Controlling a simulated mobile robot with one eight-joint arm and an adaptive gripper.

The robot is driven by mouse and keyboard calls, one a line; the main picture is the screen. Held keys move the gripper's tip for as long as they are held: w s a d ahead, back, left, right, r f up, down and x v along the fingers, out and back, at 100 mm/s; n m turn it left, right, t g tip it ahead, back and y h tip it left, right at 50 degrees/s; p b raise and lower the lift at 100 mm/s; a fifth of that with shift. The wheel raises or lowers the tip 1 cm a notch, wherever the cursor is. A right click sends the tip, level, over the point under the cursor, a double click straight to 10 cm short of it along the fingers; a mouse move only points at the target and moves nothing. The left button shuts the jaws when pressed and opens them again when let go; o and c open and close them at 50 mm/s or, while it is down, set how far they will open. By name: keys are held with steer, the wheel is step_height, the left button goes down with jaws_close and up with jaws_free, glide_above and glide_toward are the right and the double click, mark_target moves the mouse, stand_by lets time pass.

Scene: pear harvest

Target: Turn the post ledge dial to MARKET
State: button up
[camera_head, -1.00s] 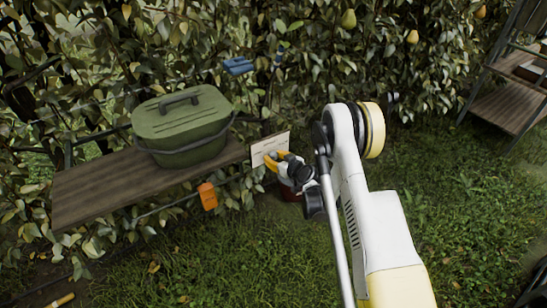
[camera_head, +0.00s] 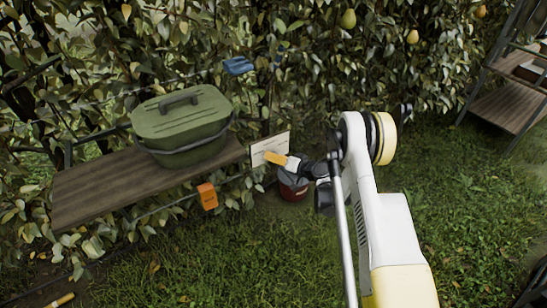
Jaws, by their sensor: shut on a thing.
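A pale panel with small, unreadable lettering (camera_head: 269,148) stands upright at the right end of the wooden ledge. My gripper (camera_head: 268,156) is at the panel's lower middle, with its yellow fingers against the panel's face. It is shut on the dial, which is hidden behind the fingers. I cannot tell where the dial points, and the MARKET mark cannot be made out.
A green lidded box (camera_head: 184,125) stands on the wooden ledge (camera_head: 95,190). An orange item (camera_head: 208,196) hangs below the ledge. A shelf rack (camera_head: 508,108) stands at the far right. Open grass lies in front.

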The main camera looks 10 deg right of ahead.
mark_target(273, 137)
steer(key=shift+m+y, duration=0.8)
steer(key=shift+m, duration=0.7)
steer(key=o, duration=1.2)
steer(key=shift+c, duration=0.2)
steer(key=shift+r, duration=0.15)
steer(key=r, duration=0.9)
steer(key=shift+a+r, duration=0.2)
steer(key=shift+d+r, duration=0.1)
steer(key=shift+r, duration=0.15)
steer(key=shift+d, duration=0.1)
